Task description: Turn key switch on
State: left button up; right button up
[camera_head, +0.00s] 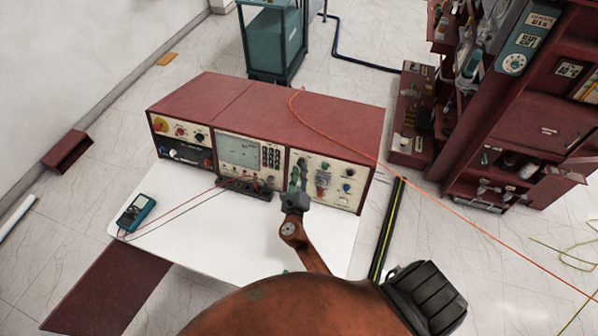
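A long dark-red control console (235,104) with cream front panels stands on a white table (215,240). Its right panel (340,193) carries several small knobs and switches; I cannot single out the key switch among them at this size. My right gripper (297,178) is at the left part of this panel, with its greenish fingers in front of the panel face and hiding part of it. Whether the fingers touch anything, or are open or shut, is too small to tell. My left gripper is not in view.
A blue multimeter (137,212) with leads lies at the table's left. A dark terminal block (245,187) sits before the middle panel. An orange cable (345,144) crosses the console's top right. Dark-red shelves (530,130) stand at right. The table's front middle is clear.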

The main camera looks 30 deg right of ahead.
jog(key=shift+w+d, duration=0.25)
jog(key=shift+w, duration=0.1)
jog(key=shift+c, duration=0.2)
grip_shut()
